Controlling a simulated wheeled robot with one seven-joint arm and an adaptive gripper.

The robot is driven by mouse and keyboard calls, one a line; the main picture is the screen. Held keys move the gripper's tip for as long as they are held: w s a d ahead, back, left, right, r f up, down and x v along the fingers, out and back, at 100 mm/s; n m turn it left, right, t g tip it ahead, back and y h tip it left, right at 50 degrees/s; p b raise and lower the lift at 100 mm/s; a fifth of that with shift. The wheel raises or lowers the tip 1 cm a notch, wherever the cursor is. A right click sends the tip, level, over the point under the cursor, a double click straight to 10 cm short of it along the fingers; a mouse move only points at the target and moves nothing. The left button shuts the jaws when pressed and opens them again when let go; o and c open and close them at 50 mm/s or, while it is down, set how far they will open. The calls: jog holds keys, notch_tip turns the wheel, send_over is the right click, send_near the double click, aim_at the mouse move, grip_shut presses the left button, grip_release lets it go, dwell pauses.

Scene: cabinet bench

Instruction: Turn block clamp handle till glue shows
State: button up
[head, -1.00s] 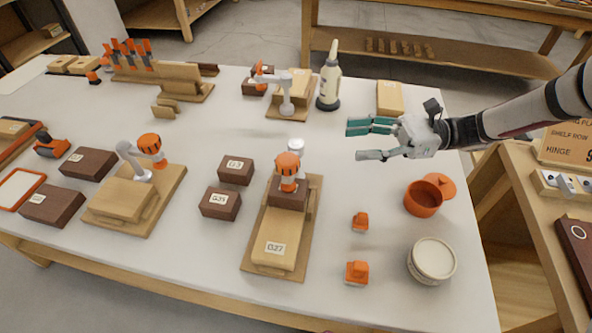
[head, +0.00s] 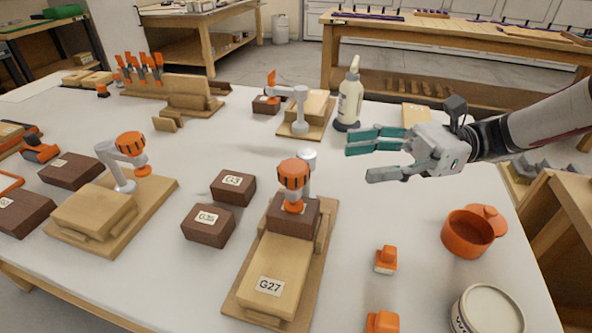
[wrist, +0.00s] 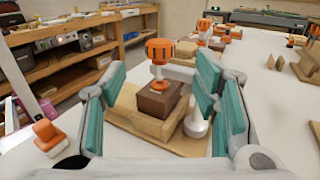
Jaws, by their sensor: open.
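A block clamp stands on a wooden base (head: 240,310), with an orange ribbed handle (head: 293,174) on a grey arm and post. The handle bears down over a dark brown block (head: 290,214) beside a pale block labelled G27 (head: 268,282). In the wrist view, an orange handle (wrist: 158,50) over a dark block (wrist: 160,99) lies between my spread teal fingers. No glue can be made out at the blocks. My gripper (head: 362,160) is open and empty, above the table, right of the handle in the head view and apart from it.
A second clamp (head: 130,144) stands left and a third (head: 297,105) farther back. Loose dark blocks (head: 208,224) lie between the clamps. A glue bottle (head: 349,98) stands behind my gripper. An orange pot (head: 466,234), orange pieces (head: 386,260) and a white tub (head: 488,312) stand right.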

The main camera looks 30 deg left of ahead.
aim_at(295, 165)
jog(key=b+x, duration=0.2)
jog(key=x, duration=0.9)
jog(key=shift+s+a+b, duration=0.2)
jog(key=shift+b, duration=0.15)
jog(key=c, duration=1.2)
